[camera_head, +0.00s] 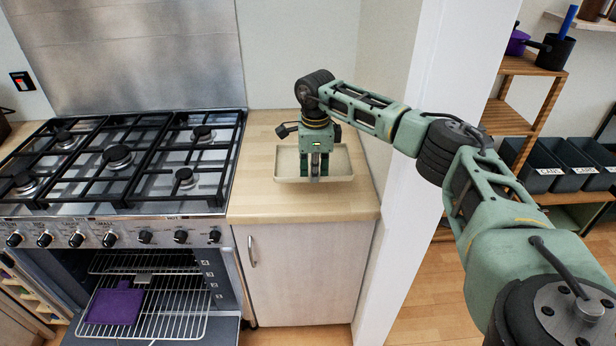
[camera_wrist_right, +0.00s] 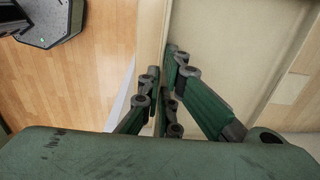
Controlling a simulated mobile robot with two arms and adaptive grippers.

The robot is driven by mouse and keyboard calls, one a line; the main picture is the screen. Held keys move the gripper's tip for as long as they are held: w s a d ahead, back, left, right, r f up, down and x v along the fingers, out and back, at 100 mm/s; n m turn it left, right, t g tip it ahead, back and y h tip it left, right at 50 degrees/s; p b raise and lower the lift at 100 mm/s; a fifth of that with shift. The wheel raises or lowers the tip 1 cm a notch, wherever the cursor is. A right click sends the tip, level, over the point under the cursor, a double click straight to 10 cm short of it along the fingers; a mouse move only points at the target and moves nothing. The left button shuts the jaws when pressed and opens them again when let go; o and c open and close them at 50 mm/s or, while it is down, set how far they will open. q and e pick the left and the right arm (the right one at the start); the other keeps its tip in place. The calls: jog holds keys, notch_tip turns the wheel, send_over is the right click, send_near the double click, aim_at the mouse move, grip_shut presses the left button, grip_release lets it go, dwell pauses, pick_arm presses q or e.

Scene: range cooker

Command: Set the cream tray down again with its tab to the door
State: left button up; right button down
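The cream tray (camera_head: 339,160) is at the worktop right of the cooker, level as far as I can see. Its pale floor and near rim also fill the right part of the right wrist view (camera_wrist_right: 245,45). My right gripper (camera_head: 316,174) points down at the middle of the tray's near side. In the wrist view its fingers (camera_wrist_right: 163,72) lie on either side of the near rim, closed on it. I cannot make out the tab; the gripper covers part of the near edge. I cannot tell whether the tray touches the worktop. My left gripper is not in view.
The hob (camera_head: 118,160) stands left of the wooden worktop (camera_head: 300,206). Below it the oven is open, with a purple item (camera_head: 115,305) on a wire rack (camera_head: 180,320). A white wall end (camera_head: 400,200) stands close on the right. Shelves and bins are beyond.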

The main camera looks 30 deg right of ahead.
aim_at(314, 204)
notch_tip(314, 204, down, 4)
jog(key=shift+r+p, duration=0.1)
jog(key=shift+p, duration=0.35)
notch_tip(314, 204, down, 4)
jog(key=shift+a+r+p, duration=0.1)
jog(key=shift+r+p, duration=0.1)
jog(key=shift+p, duration=0.4)
jog(key=shift+f, duration=0.3)
jog(key=c, duration=2)
grip_release()
jog(key=shift+r, duration=0.2)
jog(key=shift+s+a+r+b, duration=0.1)
jog(key=shift+r+b, duration=0.95)
jog(key=shift+r, duration=1.95)
jog(key=shift+s+r+b, duration=0.1)
jog(key=shift+r+b, duration=0.9)
jog(key=shift+r, duration=2)
